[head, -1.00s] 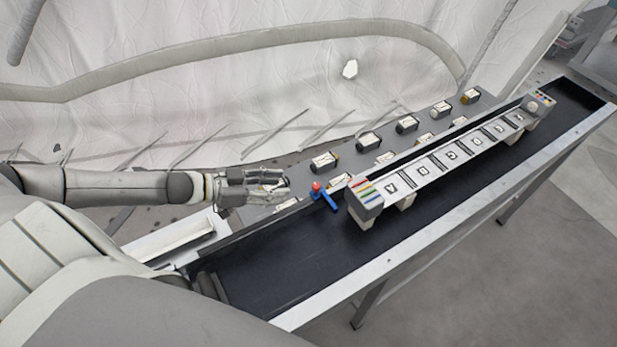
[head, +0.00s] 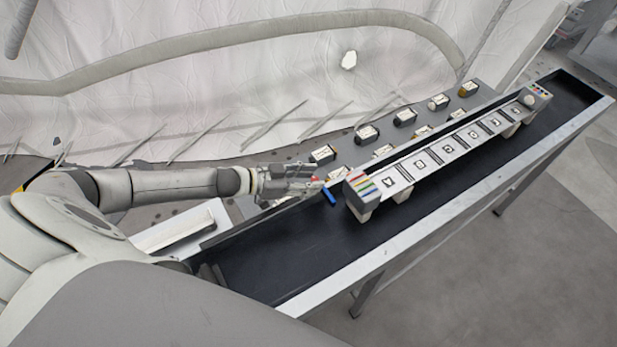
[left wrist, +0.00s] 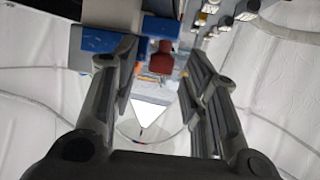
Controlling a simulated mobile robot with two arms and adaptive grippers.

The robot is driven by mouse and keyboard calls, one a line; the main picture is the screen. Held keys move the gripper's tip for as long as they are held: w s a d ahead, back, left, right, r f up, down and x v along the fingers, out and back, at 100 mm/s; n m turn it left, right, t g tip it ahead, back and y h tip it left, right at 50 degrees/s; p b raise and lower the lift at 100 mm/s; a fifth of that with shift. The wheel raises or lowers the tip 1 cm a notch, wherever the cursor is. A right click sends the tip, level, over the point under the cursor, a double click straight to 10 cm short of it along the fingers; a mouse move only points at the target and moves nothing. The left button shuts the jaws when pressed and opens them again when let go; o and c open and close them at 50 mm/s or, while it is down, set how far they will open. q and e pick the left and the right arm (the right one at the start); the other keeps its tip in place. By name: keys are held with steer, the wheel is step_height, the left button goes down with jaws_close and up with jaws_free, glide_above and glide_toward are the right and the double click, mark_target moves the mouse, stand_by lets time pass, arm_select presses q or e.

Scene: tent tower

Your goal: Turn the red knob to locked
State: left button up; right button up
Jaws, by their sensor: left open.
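The red knob (left wrist: 161,58) shows in the left wrist view with a blue part (left wrist: 158,28) just beyond it. In the head view a blue piece (head: 329,196) stands at the back edge of the black trough, left of the striped block, and the red knob is mostly hidden behind my fingers. My left gripper (head: 308,184) is open, with its fingers at the knob. In the left wrist view the knob lies between the two finger lines, near the tips; contact cannot be told. My right gripper is not in view. The knob's locked mark is not readable.
A long rail with symbol tiles (head: 434,157) runs along the black trough (head: 290,255), ending in a block with coloured stripes (head: 361,191). Several labelled boxes (head: 367,134) stand on a grey shelf behind. A white fabric wall (head: 230,90) closes the back.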

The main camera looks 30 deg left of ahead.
arm_select(q)
jaws_close()
